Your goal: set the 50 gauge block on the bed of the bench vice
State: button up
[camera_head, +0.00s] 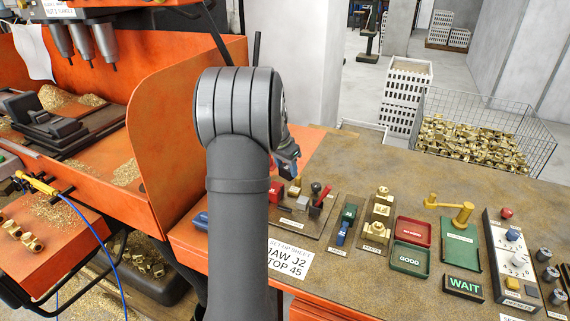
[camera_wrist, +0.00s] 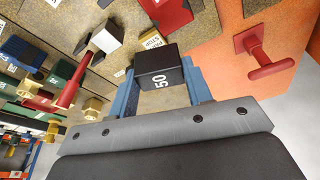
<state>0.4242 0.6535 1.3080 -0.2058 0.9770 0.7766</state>
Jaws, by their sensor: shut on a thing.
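The 50 gauge block (camera_wrist: 160,68) is a black block with a white "50" on its face. My gripper (camera_wrist: 161,88) is shut on it, with one blue finger on each side, in the wrist view. A dark vice (camera_head: 45,125) stands under the drill spindles at the left. I cannot tell whether this is the bench vice; no other vice is clear.
A set-up sheet (camera_head: 288,262) reading "JAW J2 STOP 45" lies on the bench. A tool board (camera_head: 318,225), a red tray (camera_head: 413,232) and a green "GOOD" tray (camera_head: 410,258) stand to the right. A red T-shaped handle (camera_wrist: 265,62) is close to my gripper. An orange guard (camera_head: 175,100) rises left of my arm.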

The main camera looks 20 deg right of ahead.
jog(key=m, duration=0.2)
jog(key=s+m+g, duration=0.1)
jog(key=m, duration=0.2)
jog(key=s+m+g, duration=0.1)
jog(key=m, duration=0.1)
jog(key=shift+f, duration=0.1)
jog(key=shift+s+d+f+m+g+y, duration=0.1)
jog(key=shift+s+f+m+g, duration=0.2)
jog(key=shift+f+m, duration=0.7)
jog(key=shift+s+a+f+m+g+y, duration=0.1)
jog(key=shift+s+f+m+g, duration=0.35)
jog(key=shift+m, duration=1)
jog(key=shift+s+d+f+m+g+y, duration=0.1)
jog(key=shift+s+f+m, duration=0.05)
jog(key=shift+f+m, duration=0.9)
jog(key=shift+f, duration=1.2)
jog(key=o, duration=1.8)
jog(key=shift+r, duration=3.5)
